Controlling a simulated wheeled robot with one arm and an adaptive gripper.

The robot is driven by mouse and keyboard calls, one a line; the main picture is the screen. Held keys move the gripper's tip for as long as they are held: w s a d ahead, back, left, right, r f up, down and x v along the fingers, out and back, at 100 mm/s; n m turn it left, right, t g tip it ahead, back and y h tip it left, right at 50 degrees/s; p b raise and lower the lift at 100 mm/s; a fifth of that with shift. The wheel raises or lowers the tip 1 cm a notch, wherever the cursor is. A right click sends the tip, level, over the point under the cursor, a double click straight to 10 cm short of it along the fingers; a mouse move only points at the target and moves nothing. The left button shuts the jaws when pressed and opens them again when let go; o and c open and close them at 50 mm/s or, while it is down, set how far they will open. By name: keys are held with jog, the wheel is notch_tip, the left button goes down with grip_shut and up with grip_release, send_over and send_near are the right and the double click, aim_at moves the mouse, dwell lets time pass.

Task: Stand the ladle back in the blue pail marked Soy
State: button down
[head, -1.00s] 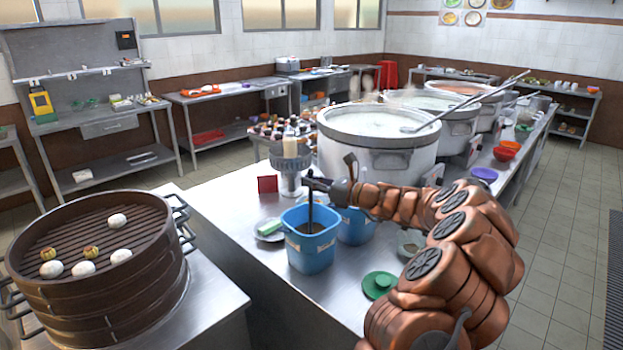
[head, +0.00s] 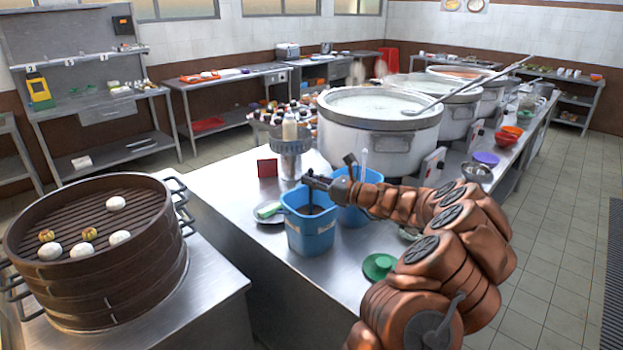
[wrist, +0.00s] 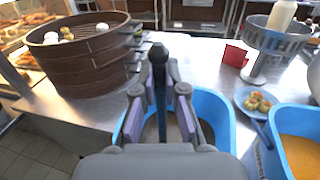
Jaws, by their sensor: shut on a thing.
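The ladle's dark handle (head: 309,207) runs upright from my gripper (head: 315,182) down into the nearer blue pail (head: 312,240). The ladle's lower end is hidden inside that pail. My gripper is shut on the handle, above the pail's opening. In the wrist view the dark handle (wrist: 158,75) stands between the finger pads, with the blue pail's rim (wrist: 213,103) around and below. A second blue pail (head: 358,214) stands just behind and right; in the wrist view it (wrist: 272,125) holds an orange-brown liquid. The pail's marking is too small to read.
A bamboo-style steamer (head: 95,265) with buns stands at the left. A small plate (head: 268,217) and a red card (head: 267,168) are left and behind. Large stockpots (head: 380,145) stand behind.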

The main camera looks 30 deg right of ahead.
dwell(0.3)
jog(key=c, duration=1.2)
grip_release()
jog(key=shift+o, duration=0.2)
jog(key=shift+s+d, duration=0.1)
jog(key=v, duration=1.1)
jog(key=shift+s+d, duration=0.15)
jog(key=shift+s, duration=0.2)
